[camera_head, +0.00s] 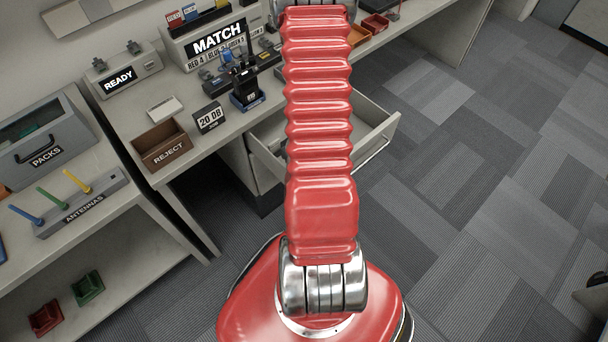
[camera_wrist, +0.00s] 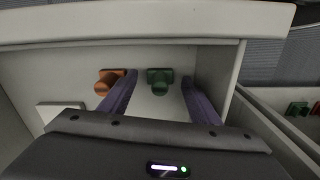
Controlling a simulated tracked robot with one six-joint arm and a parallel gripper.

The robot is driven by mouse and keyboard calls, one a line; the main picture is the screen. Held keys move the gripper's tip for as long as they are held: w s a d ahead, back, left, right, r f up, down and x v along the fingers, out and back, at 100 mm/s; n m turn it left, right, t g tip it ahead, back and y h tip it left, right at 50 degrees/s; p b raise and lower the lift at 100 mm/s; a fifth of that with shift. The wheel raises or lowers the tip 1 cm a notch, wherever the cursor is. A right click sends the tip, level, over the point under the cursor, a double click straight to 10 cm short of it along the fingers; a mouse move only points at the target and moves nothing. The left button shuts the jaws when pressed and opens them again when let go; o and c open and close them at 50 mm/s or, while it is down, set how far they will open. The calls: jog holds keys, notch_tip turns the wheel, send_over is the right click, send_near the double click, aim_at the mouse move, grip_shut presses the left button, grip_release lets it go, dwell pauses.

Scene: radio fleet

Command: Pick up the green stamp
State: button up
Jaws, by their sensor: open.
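The green stamp (camera_wrist: 160,82) shows in the wrist view, inside a pale open drawer or compartment (camera_wrist: 215,58). My gripper (camera_wrist: 161,76) is open, with one purple finger to the left of the green stamp and one to its right. The stamp lies between the fingertips, and neither finger clearly touches it. An orange stamp (camera_wrist: 107,82) lies just left of my left finger. In the head view my red arm hides my gripper and the stamps.
In the head view an open drawer (camera_head: 377,128) juts out from under the bench. The drawer walls stand close around my gripper. A REJECT box (camera_head: 163,146) and a MATCH stand (camera_head: 216,42) are on the bench. Carpet at the right is clear.

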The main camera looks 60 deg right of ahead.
jog(key=shift+f, duration=0.3)
dwell(0.4)
jog(key=c, duration=1.1)
